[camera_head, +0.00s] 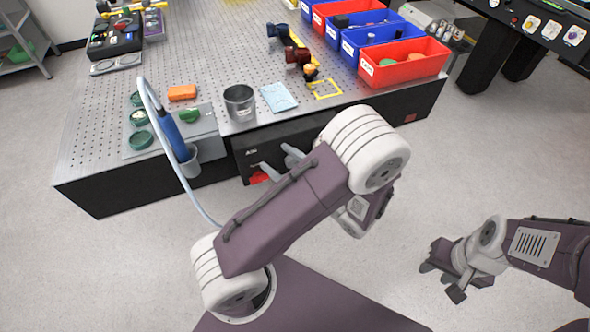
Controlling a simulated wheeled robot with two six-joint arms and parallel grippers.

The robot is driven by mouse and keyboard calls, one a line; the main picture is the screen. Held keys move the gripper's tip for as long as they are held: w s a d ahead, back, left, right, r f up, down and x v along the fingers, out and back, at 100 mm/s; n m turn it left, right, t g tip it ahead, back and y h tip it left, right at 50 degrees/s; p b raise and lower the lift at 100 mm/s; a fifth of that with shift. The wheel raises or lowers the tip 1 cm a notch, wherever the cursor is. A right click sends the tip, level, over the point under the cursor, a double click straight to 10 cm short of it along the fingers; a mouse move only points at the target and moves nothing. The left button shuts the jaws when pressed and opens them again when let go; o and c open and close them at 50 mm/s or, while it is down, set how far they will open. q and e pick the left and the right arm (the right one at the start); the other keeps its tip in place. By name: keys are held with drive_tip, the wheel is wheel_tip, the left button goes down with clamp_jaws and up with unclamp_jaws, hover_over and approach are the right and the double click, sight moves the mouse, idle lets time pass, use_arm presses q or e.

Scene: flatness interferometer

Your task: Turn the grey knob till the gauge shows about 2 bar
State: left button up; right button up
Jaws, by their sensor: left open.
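My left gripper (272,158) is at the dark front of the bench, below the tabletop edge. Its grey fingers are spread apart with nothing seen between them. A black unit (243,152) with a small white label is set in the bench front behind it. A red part (260,178) shows just below the fingers. I cannot make out the grey knob or the gauge; my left arm covers much of that area. My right gripper (443,279) is low over the floor at the right, open and empty, away from the bench.
A blue tool (172,136) with a hose hangs in a holder at the front left edge. The floor between is clear.

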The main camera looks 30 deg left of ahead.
sight(294, 164)
use_arm(q)
drive_tip(key=d+f+m+t+h+b, duration=0.2)
drive_tip(key=d+f+m+t+b, duration=0.1)
drive_tip(key=d+f+m+t, duration=0.45)
drive_tip(key=shift+n+g, duration=0.45)
drive_tip(key=shift+g, duration=0.4)
drive_tip(key=w+a, duration=0.2)
drive_tip(key=w+a+f, duration=0.1)
drive_tip(key=w+a, duration=0.1)
drive_tip(key=w+a+f, duration=0.1)
drive_tip(key=w+a, duration=0.1)
drive_tip(key=shift+w+a, duration=0.15)
drive_tip(key=shift+a, duration=0.15)
clamp_jaws()
drive_tip(key=shift+r+m+p, duration=0.2)
drive_tip(key=shift+m+p, duration=0.2)
drive_tip(key=shift+p, duration=0.1)
drive_tip(key=shift+f, duration=0.2)
unclamp_jaws()
use_arm(e)
wheel_tip(294, 164, down, 4)
drive_tip(key=shift+f, duration=0.25)
